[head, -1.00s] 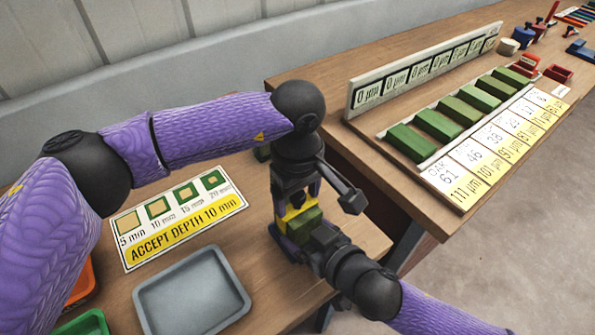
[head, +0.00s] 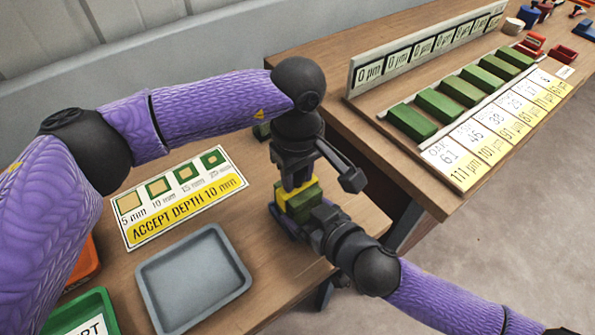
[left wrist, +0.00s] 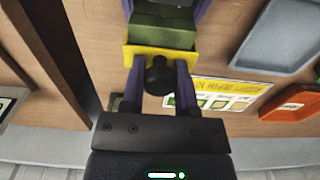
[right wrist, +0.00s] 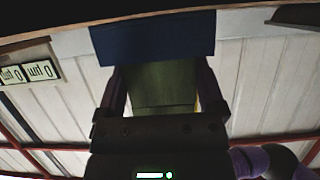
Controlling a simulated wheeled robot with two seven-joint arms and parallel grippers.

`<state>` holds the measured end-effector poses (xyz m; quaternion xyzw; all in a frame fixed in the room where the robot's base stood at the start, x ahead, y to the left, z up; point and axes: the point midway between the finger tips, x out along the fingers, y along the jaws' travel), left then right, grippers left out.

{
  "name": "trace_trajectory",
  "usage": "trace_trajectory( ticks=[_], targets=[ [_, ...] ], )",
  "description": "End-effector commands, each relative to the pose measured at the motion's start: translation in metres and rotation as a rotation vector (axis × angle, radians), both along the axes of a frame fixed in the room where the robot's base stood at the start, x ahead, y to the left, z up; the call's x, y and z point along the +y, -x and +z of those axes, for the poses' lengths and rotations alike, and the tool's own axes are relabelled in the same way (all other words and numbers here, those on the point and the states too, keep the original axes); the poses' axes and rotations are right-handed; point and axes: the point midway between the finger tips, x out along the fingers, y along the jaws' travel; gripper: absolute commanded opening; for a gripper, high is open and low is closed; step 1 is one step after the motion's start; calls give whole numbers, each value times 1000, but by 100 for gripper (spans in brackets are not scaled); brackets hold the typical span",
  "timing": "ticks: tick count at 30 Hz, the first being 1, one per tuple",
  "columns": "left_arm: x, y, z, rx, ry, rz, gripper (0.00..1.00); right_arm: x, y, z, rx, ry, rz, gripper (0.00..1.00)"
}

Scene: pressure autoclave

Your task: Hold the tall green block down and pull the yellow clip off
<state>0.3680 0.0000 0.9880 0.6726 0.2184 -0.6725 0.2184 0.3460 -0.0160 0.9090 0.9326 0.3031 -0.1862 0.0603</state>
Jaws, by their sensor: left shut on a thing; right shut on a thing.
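The yellow clip (head: 284,199) is on the side of the tall green block (head: 306,203), on the near table. In the left wrist view the clip (left wrist: 160,60) is a yellow plate across the block (left wrist: 162,27). My left gripper (head: 297,187) comes from above and is shut on the clip. My right gripper (head: 312,218) comes from the lower right and is shut on the green block. In the right wrist view its fingers flank the block (right wrist: 160,85), with a thin yellow edge by the right finger. The block's lower part is hidden in the head view.
A dark blue flat piece (right wrist: 150,38) adjoins the block. A grey tray (head: 240,285), a green tray (head: 112,312) and an orange tray (head: 92,268) lie left, with a depth sign (head: 215,205) behind. A second table (head: 350,130) holds a row of green blocks.

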Motion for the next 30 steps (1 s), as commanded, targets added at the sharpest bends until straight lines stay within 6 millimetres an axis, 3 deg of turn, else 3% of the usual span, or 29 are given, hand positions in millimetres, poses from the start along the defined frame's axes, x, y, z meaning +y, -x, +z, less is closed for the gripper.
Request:
trace_trajectory(
  ticks=[16, 30],
  targets=[
    [0, 0, 1, 0, 0, 0, 0, 0, 0, 0, -1, -1, 0, 0],
    [0, 0, 17, -1, -1, 0, 0, 0, 0, 0, -1, -1, 0, 0]
  ],
)
